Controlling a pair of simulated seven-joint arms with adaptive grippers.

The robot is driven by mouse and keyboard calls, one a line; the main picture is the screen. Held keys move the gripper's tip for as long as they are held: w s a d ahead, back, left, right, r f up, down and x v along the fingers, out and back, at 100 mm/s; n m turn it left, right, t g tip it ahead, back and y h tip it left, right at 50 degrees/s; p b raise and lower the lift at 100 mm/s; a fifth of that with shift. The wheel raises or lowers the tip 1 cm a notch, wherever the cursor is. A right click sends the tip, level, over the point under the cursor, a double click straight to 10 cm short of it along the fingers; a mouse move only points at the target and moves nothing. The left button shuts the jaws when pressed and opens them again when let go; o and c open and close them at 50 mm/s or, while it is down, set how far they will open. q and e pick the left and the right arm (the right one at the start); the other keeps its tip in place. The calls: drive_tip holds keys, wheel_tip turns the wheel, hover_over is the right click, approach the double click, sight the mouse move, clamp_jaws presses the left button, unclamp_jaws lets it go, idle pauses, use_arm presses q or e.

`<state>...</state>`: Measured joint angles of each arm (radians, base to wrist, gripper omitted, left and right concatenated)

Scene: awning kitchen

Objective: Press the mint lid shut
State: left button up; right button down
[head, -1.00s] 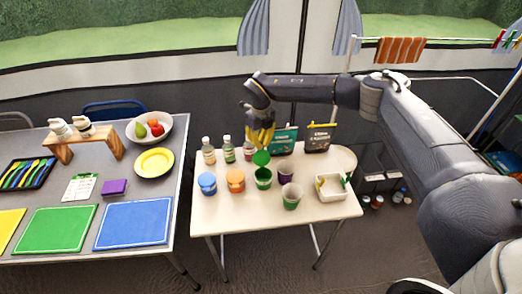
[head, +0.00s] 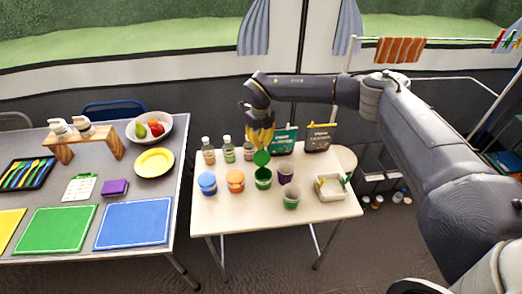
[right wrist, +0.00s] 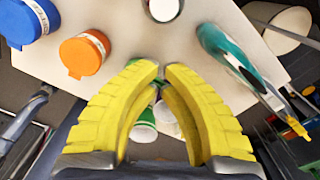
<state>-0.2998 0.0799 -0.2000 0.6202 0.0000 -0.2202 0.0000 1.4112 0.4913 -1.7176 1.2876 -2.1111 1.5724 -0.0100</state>
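A green tub (head: 263,179) stands upright on the small white table. Its round green lid (head: 261,158) stands raised at the tub's back edge, so the tub is open. My right gripper (head: 260,143), with yellow fingers, hangs just above and behind the raised lid. In the right wrist view its fingertips (right wrist: 162,70) are together with nothing seen between them. Part of a green tub with a white label (right wrist: 146,122) shows between the fingers there. I cannot tell whether the gripper touches the lid. My left gripper is not in view.
Blue (head: 207,183) and orange (head: 236,180) lidded tubs stand left of the green one. Purple (head: 286,173) and grey-green (head: 291,196) cups and a white tray (head: 332,194) stand right. Bottles (head: 208,150) and pouches (head: 320,138) line the back. The table's front strip is clear.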

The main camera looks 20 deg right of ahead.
sight(263, 158)
drive_tip(key=shift+s, duration=0.15)
idle(0.3)
drive_tip(key=shift+s+a, duration=0.2)
drive_tip(key=shift+s, duration=1.1)
drive_tip(key=shift+s+a, duration=0.25)
drive_tip(key=shift+s, duration=1.1)
drive_tip(key=shift+s+a, duration=0.2)
drive_tip(key=shift+s, duration=1.1)
drive_tip(key=shift+r, duration=0.15)
drive_tip(key=shift+r, duration=2.85)
